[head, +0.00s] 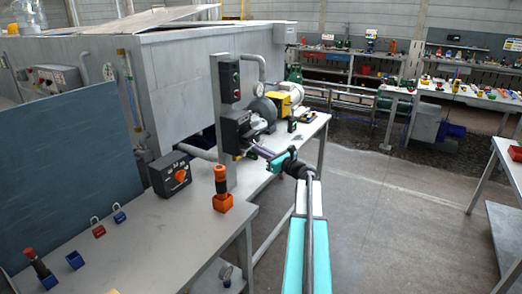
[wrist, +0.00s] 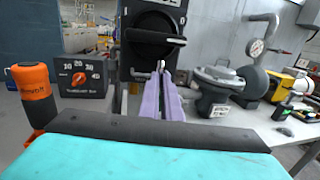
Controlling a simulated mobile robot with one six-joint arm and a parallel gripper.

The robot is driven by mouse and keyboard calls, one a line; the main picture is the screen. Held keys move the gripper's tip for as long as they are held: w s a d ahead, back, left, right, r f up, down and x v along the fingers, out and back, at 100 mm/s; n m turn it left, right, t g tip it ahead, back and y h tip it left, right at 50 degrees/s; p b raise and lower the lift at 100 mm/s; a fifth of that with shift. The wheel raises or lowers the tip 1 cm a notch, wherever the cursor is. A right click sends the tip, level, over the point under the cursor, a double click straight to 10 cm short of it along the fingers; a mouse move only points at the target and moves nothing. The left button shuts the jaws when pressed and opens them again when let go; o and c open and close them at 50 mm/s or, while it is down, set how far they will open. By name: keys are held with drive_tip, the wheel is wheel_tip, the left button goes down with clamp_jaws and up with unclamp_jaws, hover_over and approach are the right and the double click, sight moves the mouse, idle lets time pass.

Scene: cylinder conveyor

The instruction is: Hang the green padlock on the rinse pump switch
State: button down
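The rinse pump switch appears to be the black box with a rotary handle on the grey post (head: 236,130); it fills the upper middle of the wrist view (wrist: 154,35). My gripper (head: 250,152) reaches toward the switch's lower front. Its purple fingers (wrist: 162,82) lie close together, with a narrow dark gap, just below the handle. A small pale metal piece shows at the fingertips, perhaps a shackle; I cannot tell whether they grip it.
A red padlock (head: 98,228) and a blue padlock (head: 119,214) stand on the bench at left. An orange-and-black tool (head: 222,190) and a timer box with an orange knob (head: 171,175) stand left of the post. A yellow motor (head: 287,98) is behind it.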

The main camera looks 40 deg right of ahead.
drive_tip(key=shift+w+a+f, duration=0.25)
drive_tip(key=shift+f, duration=0.25)
drive_tip(key=shift+w+a+f, duration=0.2)
drive_tip(key=shift+a+f, duration=0.05)
drive_tip(key=shift+f, duration=0.25)
drive_tip(key=c, duration=1.9)
unclamp_jaws()
drive_tip(key=shift+y, duration=0.3)
drive_tip(key=shift+s+f, duration=0.2)
drive_tip(key=shift+f, duration=0.05)
